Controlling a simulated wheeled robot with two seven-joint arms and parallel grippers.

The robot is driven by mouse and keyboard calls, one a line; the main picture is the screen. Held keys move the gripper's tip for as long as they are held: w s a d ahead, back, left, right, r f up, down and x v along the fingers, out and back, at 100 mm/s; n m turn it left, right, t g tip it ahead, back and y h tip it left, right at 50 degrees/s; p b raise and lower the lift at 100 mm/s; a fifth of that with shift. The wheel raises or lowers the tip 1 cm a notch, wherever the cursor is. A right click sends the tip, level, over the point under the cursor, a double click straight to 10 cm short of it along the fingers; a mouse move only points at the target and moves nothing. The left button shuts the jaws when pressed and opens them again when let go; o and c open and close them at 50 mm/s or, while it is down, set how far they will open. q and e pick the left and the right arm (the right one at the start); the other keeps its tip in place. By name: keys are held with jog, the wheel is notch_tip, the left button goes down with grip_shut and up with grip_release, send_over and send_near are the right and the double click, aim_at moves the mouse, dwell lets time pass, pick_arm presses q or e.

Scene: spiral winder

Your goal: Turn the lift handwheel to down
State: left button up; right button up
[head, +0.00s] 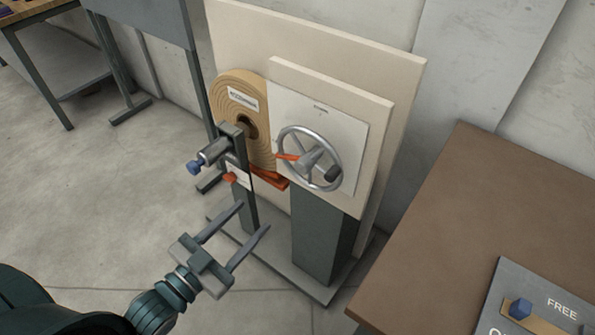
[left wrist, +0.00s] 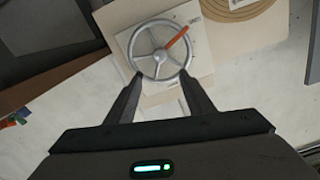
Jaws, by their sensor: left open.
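The lift handwheel (head: 310,158) is a grey metal spoked wheel on a pale panel of the winder. In the left wrist view the handwheel (left wrist: 158,50) lies ahead, beyond the fingertips. My left gripper (head: 255,216) is open and empty, below and in front of the wheel, apart from it. It also shows in the left wrist view (left wrist: 160,80). The panel's lettering is too small to read. My right gripper is not in view.
A tan wound roll (head: 241,112) stands left of the wheel, with a dark post and blue-tipped crank (head: 207,155) before it. A red-orange part (head: 268,177) sits below the roll. A brown table (head: 480,220) with a labelled plate (head: 535,305) fills the right. Floor at left is clear.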

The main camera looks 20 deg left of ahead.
pick_arm(q)
jog(key=p, duration=0.3)
send_near(300, 168)
jog(key=x, duration=0.6)
jog(key=shift+w+d, duration=0.15)
jog(key=shift+w, duration=0.1)
jog(key=shift+w+d, duration=0.25)
jog(key=shift+w, duration=0.4)
jog(key=shift+w+d, duration=0.1)
jog(key=shift+w, duration=0.15)
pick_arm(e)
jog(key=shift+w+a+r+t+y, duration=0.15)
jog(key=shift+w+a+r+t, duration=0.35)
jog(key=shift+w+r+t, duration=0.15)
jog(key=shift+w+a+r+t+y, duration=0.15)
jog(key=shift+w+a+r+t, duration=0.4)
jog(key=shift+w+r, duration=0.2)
